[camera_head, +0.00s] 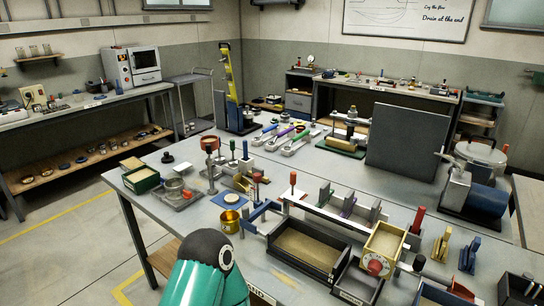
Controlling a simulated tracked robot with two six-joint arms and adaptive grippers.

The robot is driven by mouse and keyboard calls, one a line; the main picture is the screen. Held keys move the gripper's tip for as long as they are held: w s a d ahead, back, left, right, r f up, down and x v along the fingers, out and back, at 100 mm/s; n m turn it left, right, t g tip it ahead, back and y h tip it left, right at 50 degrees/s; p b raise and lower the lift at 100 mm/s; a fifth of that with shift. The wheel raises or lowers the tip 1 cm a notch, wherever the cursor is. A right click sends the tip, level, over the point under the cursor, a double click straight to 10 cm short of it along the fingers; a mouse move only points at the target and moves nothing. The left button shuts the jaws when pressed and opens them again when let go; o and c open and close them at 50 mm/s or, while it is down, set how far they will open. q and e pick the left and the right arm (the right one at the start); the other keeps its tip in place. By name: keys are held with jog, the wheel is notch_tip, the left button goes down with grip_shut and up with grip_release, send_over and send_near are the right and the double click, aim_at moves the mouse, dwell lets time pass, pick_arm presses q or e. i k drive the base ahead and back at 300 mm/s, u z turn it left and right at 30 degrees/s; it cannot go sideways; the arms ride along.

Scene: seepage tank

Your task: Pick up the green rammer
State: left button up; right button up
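An upright tool with a green handle (232,147) stands among similar tools at the left middle of the large table (185,235). It looks like the green rammer, but it is too small to be sure. A blue-handled tool (246,149) stands just to its right, and one with a red-brown top (210,145) stands to its left. The lower end of the green-handled tool is hard to make out among the parts around it. A teal and black link of my arm rises at the bottom edge. Neither gripper shows in this view.
A long rack (330,214) with upright plates crosses the table. A sand-filled tank (308,247) and a yellow box (384,243) stand in front. Trays with coloured handles, one green (301,135), lie behind. A grey panel (408,142) stands at right. Bare tabletop lies at the left front.

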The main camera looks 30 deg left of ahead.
aim_at(233, 162)
jog(key=u, duration=0.05)
jog(key=k, duration=1.35)
jog(key=u, duration=1.4)
jog(key=i, duration=1)
jog(key=u, duration=0.05)
